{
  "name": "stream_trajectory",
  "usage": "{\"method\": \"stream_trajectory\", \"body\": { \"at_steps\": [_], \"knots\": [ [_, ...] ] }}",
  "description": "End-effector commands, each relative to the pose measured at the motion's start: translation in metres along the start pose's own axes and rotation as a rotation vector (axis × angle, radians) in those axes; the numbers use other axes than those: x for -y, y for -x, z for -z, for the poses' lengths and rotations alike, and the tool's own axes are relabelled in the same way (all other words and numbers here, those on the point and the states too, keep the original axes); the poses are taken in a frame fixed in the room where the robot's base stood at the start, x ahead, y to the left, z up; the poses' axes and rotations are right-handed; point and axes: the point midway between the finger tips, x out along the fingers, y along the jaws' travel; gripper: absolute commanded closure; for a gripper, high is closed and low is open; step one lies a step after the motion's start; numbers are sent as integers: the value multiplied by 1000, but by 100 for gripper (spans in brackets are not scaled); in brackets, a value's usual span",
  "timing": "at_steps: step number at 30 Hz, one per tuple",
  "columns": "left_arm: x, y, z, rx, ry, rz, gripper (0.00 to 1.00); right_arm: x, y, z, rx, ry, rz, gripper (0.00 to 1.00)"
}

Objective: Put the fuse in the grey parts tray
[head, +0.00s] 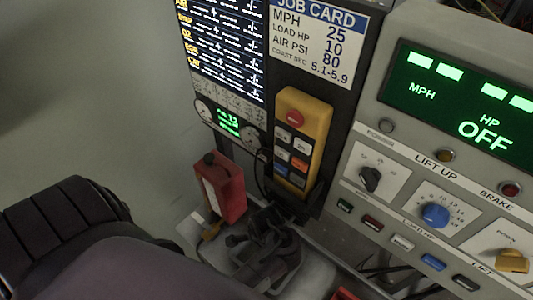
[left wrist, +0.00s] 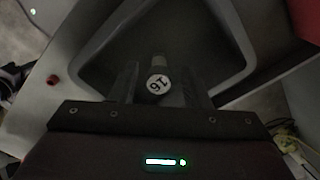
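The grey parts tray shows in the left wrist view as a dark, sloping-walled tray (left wrist: 232,45), and in the head view as a dark rim (head: 291,272) low in the middle. A small cylinder with a white end marked "16", apparently the fuse (left wrist: 158,84), is between the fingers of my left gripper (left wrist: 160,75). Gaps show on both sides of it, so the gripper looks open around it, over the tray. Whether the fuse touches the tray floor is hard to tell. In the head view my left gripper (head: 266,228) is dark and partly hidden. My right gripper is not in view.
A red box (head: 219,190) stands just behind the tray, with a yellow button pendant (head: 303,140) beyond. The grey control console (head: 430,190) fills the right. A small red piece (left wrist: 53,79) lies beside the tray in the left wrist view.

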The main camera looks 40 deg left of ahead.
Motion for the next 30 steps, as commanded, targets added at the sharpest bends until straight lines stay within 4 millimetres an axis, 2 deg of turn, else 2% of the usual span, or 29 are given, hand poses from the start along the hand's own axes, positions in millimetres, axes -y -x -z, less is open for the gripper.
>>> {"method": "stream_trajectory", "body": {
  "at_steps": [5,8,21,25,30],
  "knots": [
    [0,2,0,0,0,1,57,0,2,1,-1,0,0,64],
    [1,12,0,0,-1,3,57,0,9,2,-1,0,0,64],
    [2,97,-1,2,-4,6,57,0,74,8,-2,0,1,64],
    [2,112,0,0,-3,4,57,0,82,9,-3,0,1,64],
    [1,121,0,0,-1,2,57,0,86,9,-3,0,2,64]
  ]
}}
